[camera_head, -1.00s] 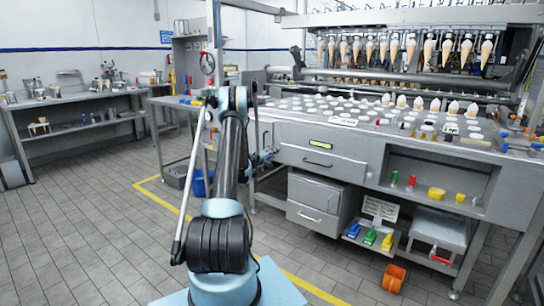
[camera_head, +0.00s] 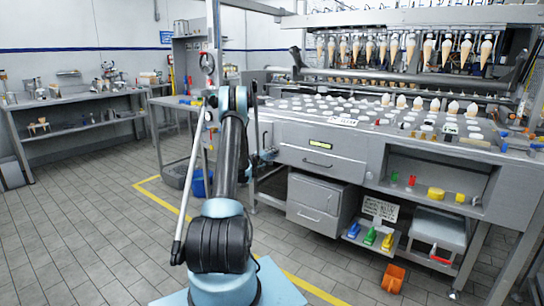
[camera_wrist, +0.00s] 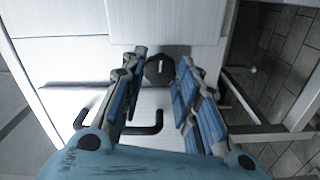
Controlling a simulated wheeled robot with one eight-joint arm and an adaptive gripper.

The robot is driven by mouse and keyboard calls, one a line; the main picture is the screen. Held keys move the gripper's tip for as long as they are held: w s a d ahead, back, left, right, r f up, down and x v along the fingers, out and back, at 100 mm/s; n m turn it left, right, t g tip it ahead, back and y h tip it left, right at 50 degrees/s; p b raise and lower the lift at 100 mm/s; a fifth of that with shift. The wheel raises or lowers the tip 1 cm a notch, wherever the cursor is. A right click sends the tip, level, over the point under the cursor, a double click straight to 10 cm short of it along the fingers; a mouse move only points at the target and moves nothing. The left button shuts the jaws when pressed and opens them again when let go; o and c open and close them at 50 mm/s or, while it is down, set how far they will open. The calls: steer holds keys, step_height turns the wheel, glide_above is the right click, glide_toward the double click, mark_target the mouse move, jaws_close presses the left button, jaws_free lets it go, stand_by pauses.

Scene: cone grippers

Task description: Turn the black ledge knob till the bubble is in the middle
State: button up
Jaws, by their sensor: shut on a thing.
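The black knob (camera_wrist: 159,69) is a dark, faceted knob with a pale mark on its face, on the pale front in the wrist view. My gripper (camera_wrist: 163,60) is shut on it, with one blue-padded finger on each side. In the head view my gripper (camera_head: 265,156) is small and close to the machine's left front, and the knob cannot be made out there. A yellow-green level vial (camera_head: 320,146) sits on the machine's front panel. Its bubble is too small to place.
A black bar handle (camera_wrist: 146,129) lies below the knob in the wrist view. The machine's top (camera_head: 300,104) carries white discs and cones. An open shelf (camera_head: 440,178) is at right. An orange bin (camera_head: 393,278) is on the floor. Tiled floor is free at left.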

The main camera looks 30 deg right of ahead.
steer(key=shift+w+a, duration=0.1)
steer(key=shift+w, duration=0.05)
steer(key=o, duration=1.1)
steer(key=shift+f, duration=0.1)
steer(key=v, duration=1.2)
steer(key=shift+f, duration=0.1)
